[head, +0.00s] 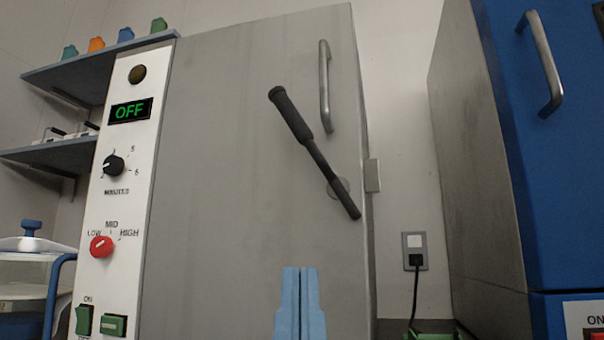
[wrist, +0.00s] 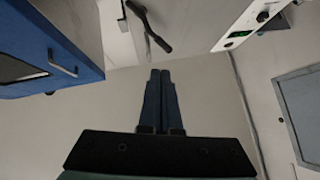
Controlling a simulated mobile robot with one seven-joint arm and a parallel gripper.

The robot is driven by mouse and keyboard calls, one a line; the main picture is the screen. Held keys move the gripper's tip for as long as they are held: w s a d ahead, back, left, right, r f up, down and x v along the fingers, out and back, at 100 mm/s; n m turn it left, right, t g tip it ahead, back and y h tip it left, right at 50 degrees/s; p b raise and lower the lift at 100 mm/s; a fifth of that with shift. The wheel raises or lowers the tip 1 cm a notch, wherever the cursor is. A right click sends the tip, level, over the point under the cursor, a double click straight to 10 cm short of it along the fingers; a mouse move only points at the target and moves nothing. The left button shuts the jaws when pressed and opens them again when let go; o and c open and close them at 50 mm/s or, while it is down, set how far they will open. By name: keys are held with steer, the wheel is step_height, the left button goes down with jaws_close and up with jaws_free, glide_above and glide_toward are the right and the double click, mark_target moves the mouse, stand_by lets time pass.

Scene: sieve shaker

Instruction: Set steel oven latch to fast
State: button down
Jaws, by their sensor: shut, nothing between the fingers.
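The steel oven (head: 230,130) has a plain grey door in the middle of the head view. Its latch (head: 315,153) is a dark lever with a thick black grip, tilted with the grip at upper left and the thin end at lower right, over a round pivot on the door. The latch also shows near the top of the wrist view (wrist: 150,28). My gripper (head: 300,270) is at the bottom of the head view, below the latch and apart from it. Its light blue fingers are together and empty. In the wrist view my gripper (wrist: 160,72) points up, fingers together.
A fixed bar handle (head: 325,87) is above right of the latch. The control panel (head: 125,200) with an OFF display is on the left. A blue cabinet (head: 550,180) with a handle stands at right. A wall socket (head: 414,252) lies in the gap between.

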steer(key=w+r+m+g+p, duration=0.25)
steer(key=r+p, duration=0.35)
steer(key=p, duration=0.9)
steer(key=w+d+r+m+g+y+p, duration=0.1)
steer(key=w+r+m+g+p, duration=0.15)
steer(key=r+p, duration=0.75)
steer(key=w+r+m+g+p, duration=0.2)
steer(key=w+g+p, duration=0.15)
steer(key=p, duration=1.55)
step_height(320, 180, up, 8)
steer(key=s+d+m+g+p, duration=0.1)
steer(key=s+m+g+p, duration=0.1)
steer(key=p, duration=2)
steer(key=shift+s+d+f+m+g, duration=0.2)
steer(key=shift+m+g, duration=0.25)
steer(key=shift+m, duration=0.65)
steer(key=shift+f, duration=0.1)
steer(key=p, duration=0.3)
glide_above(314, 151)
steer(key=s, duration=0.1)
steer(key=shift+a+f, duration=0.2)
steer(key=shift+f, duration=0.8)
steer(key=shift+a, duration=0.1)
